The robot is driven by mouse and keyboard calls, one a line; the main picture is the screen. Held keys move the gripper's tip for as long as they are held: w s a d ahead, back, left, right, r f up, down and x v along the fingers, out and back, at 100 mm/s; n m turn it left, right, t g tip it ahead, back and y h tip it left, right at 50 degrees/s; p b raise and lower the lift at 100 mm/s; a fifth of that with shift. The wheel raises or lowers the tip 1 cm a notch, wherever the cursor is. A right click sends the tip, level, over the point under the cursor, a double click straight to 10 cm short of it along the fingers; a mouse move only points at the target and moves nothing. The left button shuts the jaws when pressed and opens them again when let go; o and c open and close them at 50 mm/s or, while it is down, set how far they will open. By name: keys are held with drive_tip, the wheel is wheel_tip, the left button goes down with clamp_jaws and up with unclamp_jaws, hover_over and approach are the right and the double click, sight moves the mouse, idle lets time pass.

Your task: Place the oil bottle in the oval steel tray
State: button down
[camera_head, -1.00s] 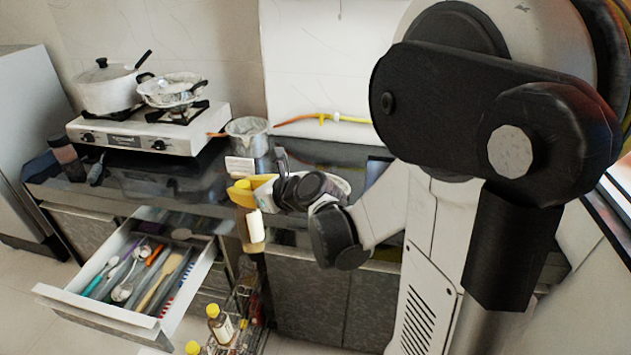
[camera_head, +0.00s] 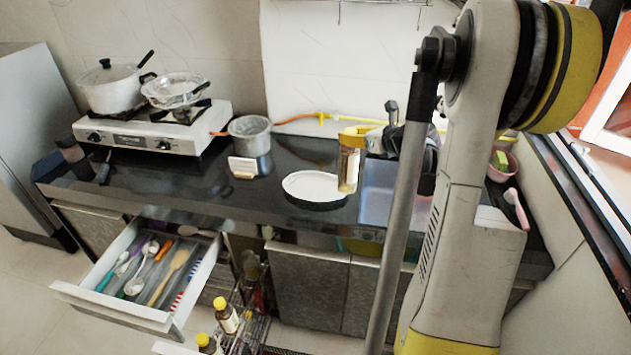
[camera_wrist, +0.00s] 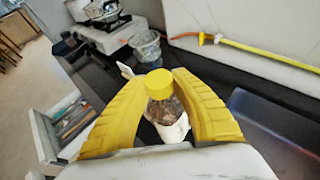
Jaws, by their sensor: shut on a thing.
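The oil bottle (camera_head: 348,170) has a yellow cap and a pale label. My gripper (camera_head: 352,138) is shut on it near the top and holds it upright at the right edge of the oval tray. The oval tray (camera_head: 314,186) looks white inside with a dark side, and sits on the black counter near its front edge. I cannot tell whether the bottle touches the tray. In the wrist view the yellow cap of the bottle (camera_wrist: 160,84) shows between the two yellow fingers of my gripper (camera_wrist: 168,88), and the tray is mostly hidden.
A steel pot (camera_head: 250,136) and a small cream block (camera_head: 243,167) stand left of the tray. The stove (camera_head: 150,130) is further left. The sink (camera_head: 392,198) lies to the right. An open cutlery drawer (camera_head: 130,280) and a pull-out rack (camera_head: 240,318) with bottles stick out below.

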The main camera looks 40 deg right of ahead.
drive_tip(key=w+d+f+b, duration=0.2)
drive_tip(key=w+f+b, duration=0.2)
drive_tip(key=w+f, duration=0.6)
drive_tip(key=shift+d, duration=0.25)
idle(0.3)
drive_tip(key=shift+f, duration=0.2)
drive_tip(key=c, duration=1.4)
unclamp_jaws()
drive_tip(key=shift+o, duration=1.2)
drive_tip(key=shift+s, duration=0.1)
